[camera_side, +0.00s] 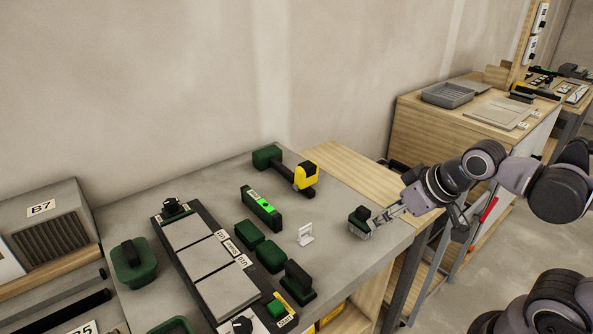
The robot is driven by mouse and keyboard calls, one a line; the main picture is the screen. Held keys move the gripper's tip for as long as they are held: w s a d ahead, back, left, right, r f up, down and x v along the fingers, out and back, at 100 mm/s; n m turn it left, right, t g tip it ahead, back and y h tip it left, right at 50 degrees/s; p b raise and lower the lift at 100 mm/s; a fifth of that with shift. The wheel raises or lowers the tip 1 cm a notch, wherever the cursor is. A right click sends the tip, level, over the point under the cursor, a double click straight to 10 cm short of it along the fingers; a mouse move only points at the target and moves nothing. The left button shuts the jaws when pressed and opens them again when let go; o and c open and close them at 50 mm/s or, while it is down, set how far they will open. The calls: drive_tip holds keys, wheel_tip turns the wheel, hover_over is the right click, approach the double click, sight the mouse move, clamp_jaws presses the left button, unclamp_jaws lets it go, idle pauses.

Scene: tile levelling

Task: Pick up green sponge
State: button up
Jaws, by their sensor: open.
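My gripper (381,216) comes in from the right, low over the right edge of the grey worktop, with its jaws open. Its fingertips are right beside a small grey block with a dark green top (361,219); I cannot tell whether they touch it. Two dark green rounded pads, one farther back (249,234) and one nearer (270,256), lie side by side left of the gripper, well away from it. Which of these green things is the sponge is not clear from this view.
A dark rack with grey tiles (225,290) lies left of the pads. A green level (262,208), a mallet (268,157), a yellow tool (305,177), a white clip (305,234) and a green-handled float (299,282) surround the middle. Bare worktop (345,265) lies at front right.

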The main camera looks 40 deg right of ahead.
drive_tip(key=w+a+r+g, duration=0.3)
drive_tip(key=w+a+r, duration=0.1)
drive_tip(key=w+a, duration=0.4)
drive_tip(key=g, duration=0.4)
approach(271, 250)
drive_tip(key=shift+s+f, duration=0.1)
drive_tip(key=shift+s, duration=0.25)
wheel_tip(271, 250, down, 5)
drive_tip(key=shift+d+r, duration=0.1)
drive_tip(key=shift+r, duration=0.1)
drive_tip(key=shift+w+f, duration=0.2)
drive_tip(key=shift+f, duration=1.15)
drive_tip(key=shift+w+f, duration=0.15)
drive_tip(key=shift+f, duration=1.15)
drive_tip(key=c, duration=0.7)
